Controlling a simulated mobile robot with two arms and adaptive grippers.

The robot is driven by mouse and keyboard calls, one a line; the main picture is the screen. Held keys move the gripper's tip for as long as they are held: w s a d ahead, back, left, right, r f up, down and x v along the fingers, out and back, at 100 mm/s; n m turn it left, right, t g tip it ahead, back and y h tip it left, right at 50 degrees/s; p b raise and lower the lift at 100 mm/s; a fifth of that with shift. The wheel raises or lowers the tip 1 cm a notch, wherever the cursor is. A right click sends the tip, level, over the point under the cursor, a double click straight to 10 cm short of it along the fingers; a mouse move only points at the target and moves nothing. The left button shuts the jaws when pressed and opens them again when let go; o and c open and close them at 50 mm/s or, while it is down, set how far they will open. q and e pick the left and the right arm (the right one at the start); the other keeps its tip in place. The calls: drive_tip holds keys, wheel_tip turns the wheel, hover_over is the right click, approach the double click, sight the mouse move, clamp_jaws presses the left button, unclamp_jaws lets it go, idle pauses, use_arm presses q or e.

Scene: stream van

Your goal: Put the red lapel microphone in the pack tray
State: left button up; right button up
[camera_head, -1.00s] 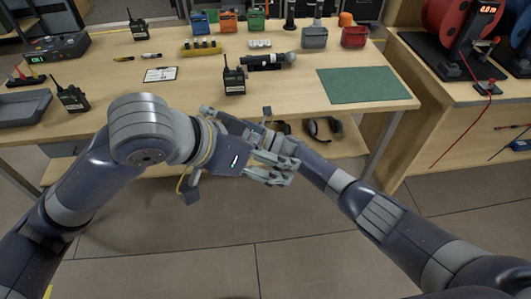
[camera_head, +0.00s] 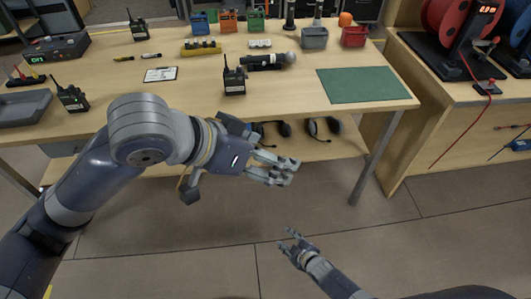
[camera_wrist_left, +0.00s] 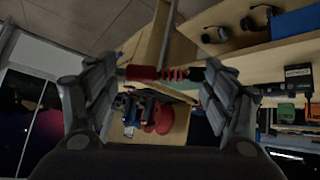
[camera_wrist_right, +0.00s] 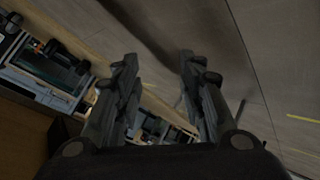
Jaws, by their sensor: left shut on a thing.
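My left gripper (camera_head: 280,172) is in front of the table's front edge, over the floor. In the left wrist view, its fingers (camera_wrist_left: 160,75) are closed on the two ends of a small red thing with a coiled part, which I take for the red lapel microphone (camera_wrist_left: 143,73). It is too small to make out in the head view. My right gripper (camera_head: 296,243) is low over the floor, apart from the left one; its fingers are spread and empty in the right wrist view (camera_wrist_right: 158,62). A grey tray (camera_head: 22,108), likely the pack tray, lies at the table's left edge.
Headsets (camera_head: 322,128) are on the lower shelf. A cable-reel bench (camera_head: 460,90) is at right.

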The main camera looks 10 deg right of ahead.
use_arm(q)
drive_tip(key=w+a+r+n+t+y, duration=0.1)
drive_tip(key=w+a+r+n+y, duration=0.1)
drive_tip(key=a, duration=0.6)
drive_tip(key=w+a+r+n+t+y, duration=0.1)
drive_tip(key=w+a+n+t+y, duration=0.1)
drive_tip(key=w+a+n, duration=0.3)
drive_tip(key=w+a+r+n+t+y, duration=0.2)
drive_tip(key=w+a+n+y, duration=0.1)
drive_tip(key=a, duration=0.7)
drive_tip(key=n+y, duration=0.1)
drive_tip(key=n, duration=0.1)
drive_tip(key=shift+w+a+r+n, duration=0.15)
drive_tip(key=shift+a+r+n, duration=0.15)
drive_tip(key=shift+a, duration=0.1)
use_arm(e)
drive_tip(key=s+d+f+m+g+h, duration=0.1)
drive_tip(key=s+d+f+m+g, duration=0.2)
drive_tip(key=s, duration=0.9)
drive_tip(key=s+d+f+m+g+h, duration=0.1)
drive_tip(key=s+f, duration=0.5)
drive_tip(key=s, duration=0.7)
drive_tip(key=s+d+f+m+g+h, duration=0.1)
drive_tip(key=s+d+f+m+g, duration=0.3)
drive_tip(key=s, duration=0.9)
drive_tip(key=shift+d+f+m+g, duration=0.3)
drive_tip(key=shift+d+m, duration=0.55)
drive_tip(key=shift+m, duration=0.05)
